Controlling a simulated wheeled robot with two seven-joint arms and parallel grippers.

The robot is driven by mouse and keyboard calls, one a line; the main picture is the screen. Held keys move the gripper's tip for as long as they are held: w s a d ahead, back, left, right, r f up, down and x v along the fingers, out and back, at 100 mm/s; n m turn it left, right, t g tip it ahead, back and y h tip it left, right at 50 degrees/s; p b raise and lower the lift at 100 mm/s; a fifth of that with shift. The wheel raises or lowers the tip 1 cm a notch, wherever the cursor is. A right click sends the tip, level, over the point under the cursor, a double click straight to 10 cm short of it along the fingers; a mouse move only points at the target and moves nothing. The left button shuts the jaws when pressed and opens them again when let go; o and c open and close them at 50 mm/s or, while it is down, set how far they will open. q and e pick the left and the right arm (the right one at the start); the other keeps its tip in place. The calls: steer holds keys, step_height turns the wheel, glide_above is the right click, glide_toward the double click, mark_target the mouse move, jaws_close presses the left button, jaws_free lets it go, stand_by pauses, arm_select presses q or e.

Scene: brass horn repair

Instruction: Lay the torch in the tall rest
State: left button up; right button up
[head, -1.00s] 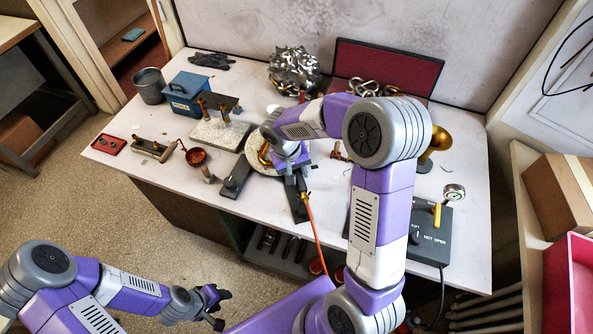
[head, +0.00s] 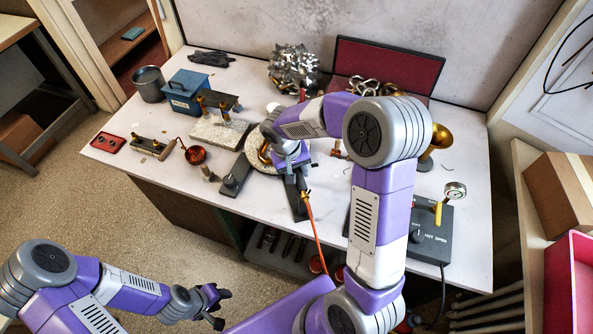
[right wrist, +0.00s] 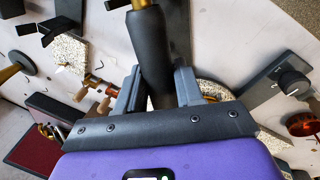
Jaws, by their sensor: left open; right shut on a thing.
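My right gripper (right wrist: 158,88) is shut on the torch (right wrist: 148,45), gripping its black cylindrical handle, with a brass part at the top edge of the right wrist view. In the head view the right gripper (head: 293,170) is above the bench near the round speckled disc, and an orange hose (head: 314,228) trails from the torch over the front edge. The tall rest is not clear to me; dark bracket-like pieces (right wrist: 70,14) show at the upper left of the right wrist view, and my arm hides that area from the head. My left gripper (head: 221,307) is open and empty, off the bench.
A knobbed grey unit (head: 236,176) and a red dish (head: 195,155) lie left of the right gripper. A control box (head: 430,235) with a gauge is at the right. A brass bell (head: 438,139) and a maroon case (head: 390,68) stand behind.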

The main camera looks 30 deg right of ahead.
steer(key=o, duration=1.6)
steer(key=shift+r+p, duration=2.9)
steer(key=shift+r, duration=1.2)
steer(key=shift+f, duration=0.1)
